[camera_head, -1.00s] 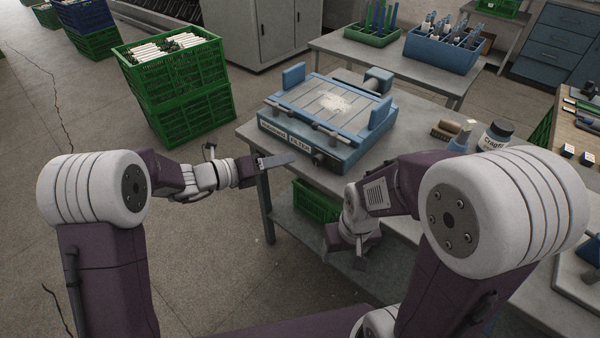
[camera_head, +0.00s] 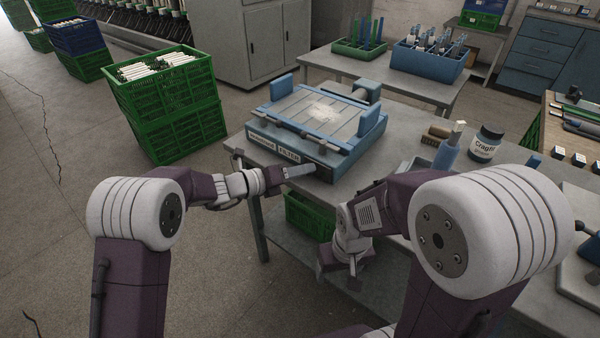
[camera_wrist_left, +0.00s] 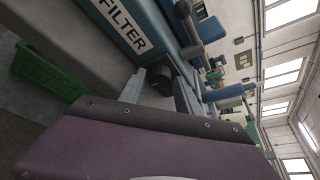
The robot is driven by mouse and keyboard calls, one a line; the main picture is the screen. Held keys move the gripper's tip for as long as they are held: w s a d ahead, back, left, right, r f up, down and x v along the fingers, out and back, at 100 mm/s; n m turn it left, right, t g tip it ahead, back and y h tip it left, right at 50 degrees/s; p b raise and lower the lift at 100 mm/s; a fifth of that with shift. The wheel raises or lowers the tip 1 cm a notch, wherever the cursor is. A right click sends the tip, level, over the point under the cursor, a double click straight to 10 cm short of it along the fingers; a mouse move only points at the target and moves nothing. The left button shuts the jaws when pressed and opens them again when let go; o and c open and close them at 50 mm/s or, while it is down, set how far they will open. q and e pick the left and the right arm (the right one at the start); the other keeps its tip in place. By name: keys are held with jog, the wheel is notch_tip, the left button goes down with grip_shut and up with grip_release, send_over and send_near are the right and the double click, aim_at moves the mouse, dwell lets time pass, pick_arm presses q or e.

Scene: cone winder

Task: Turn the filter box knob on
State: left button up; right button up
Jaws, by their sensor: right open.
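The blue filter box (camera_head: 352,150) sits on the grey table, with a "FILTER" label on its front. In the left wrist view its dark round knob (camera_wrist_left: 160,80) is on the front face, past the label. My left gripper (camera_head: 314,170) is at the right part of the box's front, where it hides most of the knob in the head view. In the left wrist view its two fingers (camera_wrist_left: 160,92) stand apart, one on each side of the knob; I cannot tell whether they touch it. My right gripper (camera_head: 352,280) is open and empty, low in front of the table.
Stacked green crates (camera_head: 170,110) stand on the floor at left. A green crate (camera_head: 308,218) is under the table.

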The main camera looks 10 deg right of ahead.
pick_arm(q)
grip_shut()
jog(key=shift+s+m+t+y+b, duration=0.1)
jog(key=shift+m+t+y+b, duration=0.3)
jog(key=shift+m+b, duration=0.7)
jog(key=m+t+y+b, duration=0.1)
jog(key=m+b, duration=0.1)
jog(key=b, duration=0.3)
jog(key=m+t+y+b, duration=0.1)
jog(key=m+t+b, duration=0.1)
jog(key=b, duration=0.3)
jog(key=s+m+t+y+b, duration=0.1)
jog(key=m+b, duration=0.3)
jog(key=b, duration=0.1)
jog(key=shift+d+f+y+b, duration=0.15)
jog(key=shift+d+y+b, duration=0.2)
jog(key=shift+y+b, duration=0.05)
jog(key=shift+m+t+y+b, duration=0.3)
jog(key=shift+m+t+b, duration=0.5)
jog(key=shift+m+b, duration=0.45)
